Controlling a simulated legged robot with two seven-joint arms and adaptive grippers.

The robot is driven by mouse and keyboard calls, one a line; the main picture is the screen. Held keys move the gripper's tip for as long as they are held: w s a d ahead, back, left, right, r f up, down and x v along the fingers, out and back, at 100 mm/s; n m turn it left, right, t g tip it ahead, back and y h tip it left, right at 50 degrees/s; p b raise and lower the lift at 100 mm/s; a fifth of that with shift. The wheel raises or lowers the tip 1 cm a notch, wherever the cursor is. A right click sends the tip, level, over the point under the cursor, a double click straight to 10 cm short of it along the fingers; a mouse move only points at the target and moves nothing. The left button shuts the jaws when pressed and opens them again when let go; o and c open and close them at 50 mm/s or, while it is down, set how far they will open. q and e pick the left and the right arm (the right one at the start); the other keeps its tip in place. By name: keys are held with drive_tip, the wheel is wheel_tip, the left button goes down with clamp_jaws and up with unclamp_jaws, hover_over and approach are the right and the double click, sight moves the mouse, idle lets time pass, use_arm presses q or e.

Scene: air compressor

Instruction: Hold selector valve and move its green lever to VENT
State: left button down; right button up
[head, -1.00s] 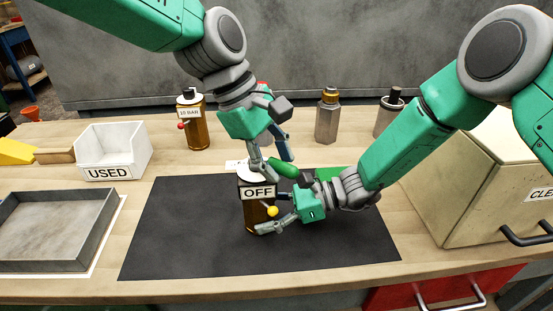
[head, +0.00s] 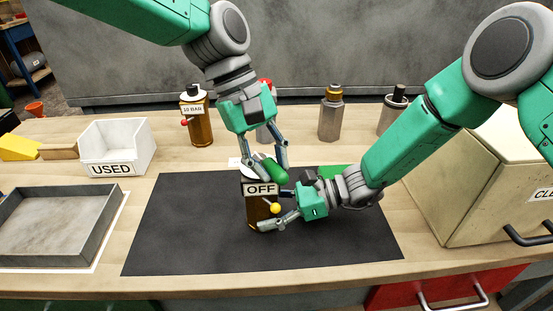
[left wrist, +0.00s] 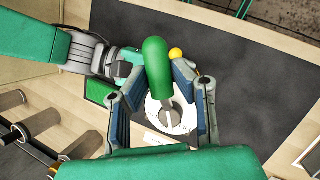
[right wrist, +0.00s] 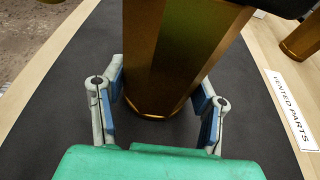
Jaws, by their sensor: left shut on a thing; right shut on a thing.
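The selector valve (head: 258,214) is a brown-gold body standing upright on the black mat, with an OFF plate (head: 261,189) and a yellow ball (head: 275,208) at its front. Its green lever (head: 274,171) is on top; the left wrist view shows the lever (left wrist: 157,62) above a pale round dial (left wrist: 185,122) whose markings are unreadable. My left gripper (head: 270,160) points down, its fingers shut on the lever from both sides. My right gripper (head: 274,217) is shut on the lower valve body from the right; the right wrist view shows the body (right wrist: 165,60) between its fingers.
A white USED bin (head: 113,150) and grey tray (head: 50,232) are at left. A 10 BAR bottle (head: 199,125) and other bottles (head: 331,117) stand behind. A cream box (head: 480,195) is at right. The black mat (head: 180,240) is clear left of the valve.

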use_arm(q)
drive_tip(key=shift+w+a+r+m+g+y, duration=0.2)
drive_tip(key=shift+a+m+y, duration=0.75)
drive_tip(key=shift+m, duration=1.55)
drive_tip(key=shift+w+a+f+m+g+y, duration=0.25)
drive_tip(key=shift+a+m+y, duration=0.7)
drive_tip(key=shift+m, duration=1.55)
drive_tip(key=shift+w+a+r+m+g+y, duration=0.25)
drive_tip(key=shift+a+m+y, duration=0.7)
drive_tip(key=shift+m, duration=1.55)
use_arm(e)
drive_tip(key=shift+w+d, duration=0.1)
use_arm(q)
drive_tip(key=shift+s+f, duration=0.1)
drive_tip(key=c, duration=1.4)
unclamp_jaws()
drive_tip(key=shift+o, duration=0.2)
